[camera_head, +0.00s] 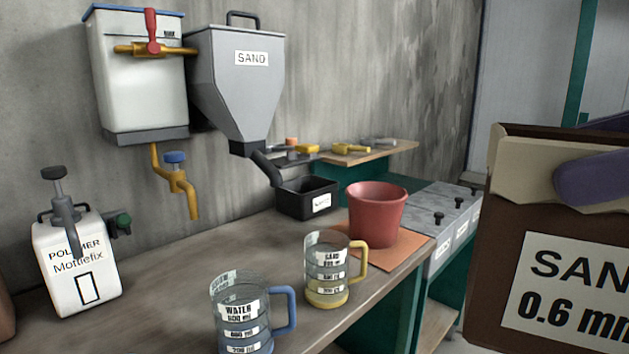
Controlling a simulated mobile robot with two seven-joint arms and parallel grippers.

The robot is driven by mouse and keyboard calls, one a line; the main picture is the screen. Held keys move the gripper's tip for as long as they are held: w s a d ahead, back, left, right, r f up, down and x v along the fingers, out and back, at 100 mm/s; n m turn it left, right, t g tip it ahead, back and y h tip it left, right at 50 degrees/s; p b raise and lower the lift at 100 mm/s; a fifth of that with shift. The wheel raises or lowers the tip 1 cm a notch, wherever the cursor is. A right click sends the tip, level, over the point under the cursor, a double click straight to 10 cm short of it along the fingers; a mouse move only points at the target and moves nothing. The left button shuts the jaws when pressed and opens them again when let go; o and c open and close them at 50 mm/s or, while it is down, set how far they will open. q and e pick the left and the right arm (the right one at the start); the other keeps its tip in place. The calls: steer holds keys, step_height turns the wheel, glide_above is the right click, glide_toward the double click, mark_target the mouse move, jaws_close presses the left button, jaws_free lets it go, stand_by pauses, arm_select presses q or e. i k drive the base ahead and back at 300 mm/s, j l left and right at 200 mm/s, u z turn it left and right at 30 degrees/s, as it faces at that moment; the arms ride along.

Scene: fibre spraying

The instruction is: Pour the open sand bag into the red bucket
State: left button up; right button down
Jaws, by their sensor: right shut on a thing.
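The sand bag (495,250) is large and close at the right edge, cut off by the frame. It is brown with a pale band along its top and a white label reading "SAN" and "0.6 m". It looks roughly upright, and its inside is hidden. My right gripper (593,180) is shut on the bag near its top; only a purple finger shows clearly. The red bucket (376,220) stands upright on an orange mat (405,246) on the bench, left of the bag and apart from it. My left gripper is not in view.
A blue-handled water jug (240,318) and a yellow-handled sand jug (326,270) stand left of the bucket. A black bin (306,198) sits behind it, under the grey sand hopper (237,85). A white polymer canister (76,262) stands at left. Grey lidded boxes (440,210) lie right of the bucket.

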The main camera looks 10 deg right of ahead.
mark_target(375, 208)
steer(key=i+l+u, duration=0.55)
steer(key=l, duration=0.35)
steer(key=i+l+u, duration=0.15)
steer(key=l+u, duration=0.15)
steer(key=l, duration=0.2)
steer(key=i+l+u, duration=0.25)
steer(key=l, duration=0.3)
steer(key=l+u, duration=0.3)
steer(key=l, duration=0.25)
steer(key=l+u, duration=0.25)
steer(key=l, duration=0.35)
